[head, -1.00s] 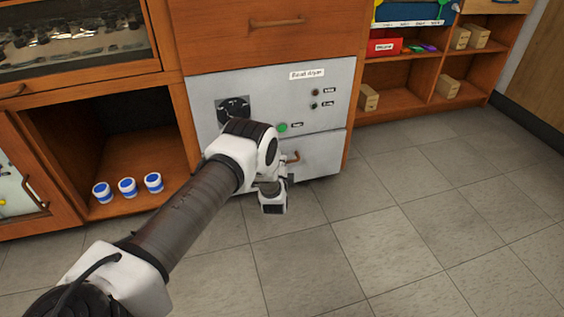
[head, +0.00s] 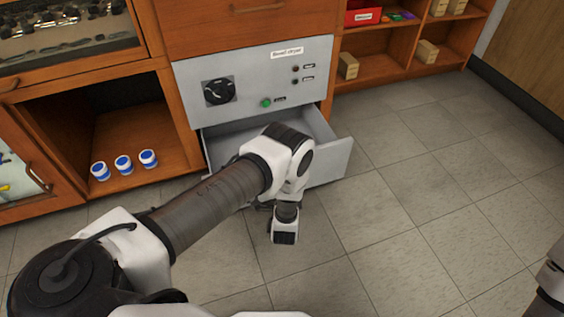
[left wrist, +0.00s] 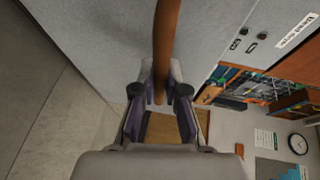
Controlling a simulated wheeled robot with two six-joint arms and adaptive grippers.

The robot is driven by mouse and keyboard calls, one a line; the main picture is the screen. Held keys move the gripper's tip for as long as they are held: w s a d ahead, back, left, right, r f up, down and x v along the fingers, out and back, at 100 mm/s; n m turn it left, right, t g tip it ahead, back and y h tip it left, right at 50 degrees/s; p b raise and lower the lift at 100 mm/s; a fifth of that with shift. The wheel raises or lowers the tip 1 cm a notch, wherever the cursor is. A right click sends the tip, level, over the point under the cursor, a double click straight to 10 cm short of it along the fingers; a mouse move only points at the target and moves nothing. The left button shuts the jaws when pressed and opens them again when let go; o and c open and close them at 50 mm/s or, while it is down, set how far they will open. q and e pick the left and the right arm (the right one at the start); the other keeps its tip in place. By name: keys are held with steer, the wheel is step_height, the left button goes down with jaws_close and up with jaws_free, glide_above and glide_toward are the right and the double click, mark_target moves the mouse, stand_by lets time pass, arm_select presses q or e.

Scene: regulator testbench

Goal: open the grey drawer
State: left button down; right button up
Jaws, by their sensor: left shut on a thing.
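The grey drawer (head: 333,163) at the bottom of the grey panel unit is partly out, and its open inside shows in the head view. Its front also fills much of the left wrist view (left wrist: 95,40). My left gripper (left wrist: 160,93) is shut on the drawer's brown bar handle (left wrist: 168,40). In the head view my left arm covers the handle, the fingers and the middle of the drawer front. My right gripper is out of view.
The grey panel (head: 254,80) with a black dial (head: 219,91) and green button is above the drawer. An open cubby (head: 150,125) with three blue-and-white jars is to the left. Shelves (head: 390,70) with wooden blocks are at the right. The tiled floor (head: 430,200) ahead is clear.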

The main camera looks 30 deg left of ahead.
arm_select(q)
steer(key=shift+s+d, duration=0.7)
steer(key=shift+d, duration=0.15)
steer(key=c, duration=1.2)
jaws_free()
steer(key=v, duration=1.2)
